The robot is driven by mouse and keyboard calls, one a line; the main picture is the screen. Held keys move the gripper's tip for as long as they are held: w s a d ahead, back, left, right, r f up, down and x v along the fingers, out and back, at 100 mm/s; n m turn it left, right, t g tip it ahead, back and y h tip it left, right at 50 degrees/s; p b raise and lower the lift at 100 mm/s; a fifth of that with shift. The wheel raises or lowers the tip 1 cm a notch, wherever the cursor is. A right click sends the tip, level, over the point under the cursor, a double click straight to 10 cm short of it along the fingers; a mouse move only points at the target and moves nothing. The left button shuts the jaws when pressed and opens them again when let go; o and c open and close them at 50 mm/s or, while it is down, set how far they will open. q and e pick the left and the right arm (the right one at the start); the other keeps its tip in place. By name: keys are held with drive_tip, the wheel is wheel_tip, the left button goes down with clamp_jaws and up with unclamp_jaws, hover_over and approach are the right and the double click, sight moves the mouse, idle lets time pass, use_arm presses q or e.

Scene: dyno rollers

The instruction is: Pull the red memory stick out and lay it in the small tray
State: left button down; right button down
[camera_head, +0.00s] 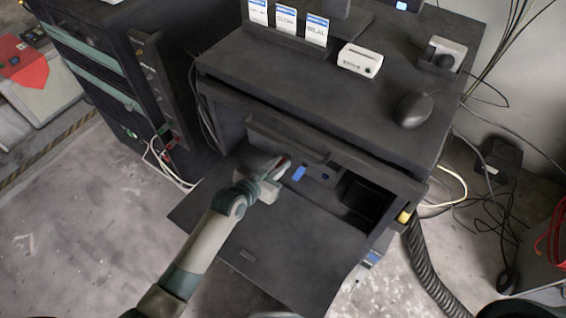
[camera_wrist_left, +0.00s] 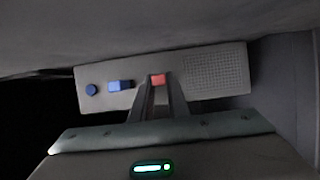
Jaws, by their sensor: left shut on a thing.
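The red memory stick (camera_wrist_left: 158,79) shows in the left wrist view between the fingertips of my left gripper (camera_wrist_left: 160,86), in front of a grey panel (camera_wrist_left: 215,72). My left gripper is shut on it. I cannot tell how deep the stick sits in the panel. In the head view my left gripper (camera_head: 280,165) reaches into the open cabinet compartment, and the stick is mostly hidden by the fingers. The small tray (camera_head: 364,201), a dark square box, lies in the compartment to the right of the gripper and looks empty.
A blue stick (camera_head: 299,173) stands close right of my gripper; it also shows in the wrist view (camera_wrist_left: 120,86), beside a round blue knob (camera_wrist_left: 91,90). The compartment's top edge with its handle (camera_head: 287,138) hangs just above. The lowered flap (camera_head: 275,235) is clear.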

use_arm(q)
drive_tip(key=shift+s, duration=0.1)
drive_tip(key=shift+s+a+p, duration=0.7)
drive_tip(key=shift+s+a, duration=0.2)
drive_tip(key=shift+s, duration=0.25)
drive_tip(key=shift+s+a+p, duration=0.65)
drive_tip(key=shift+s+a, duration=0.2)
drive_tip(key=shift+s, duration=0.3)
drive_tip(key=shift+s+a, duration=0.1)
drive_tip(key=shift+s, duration=0.05)
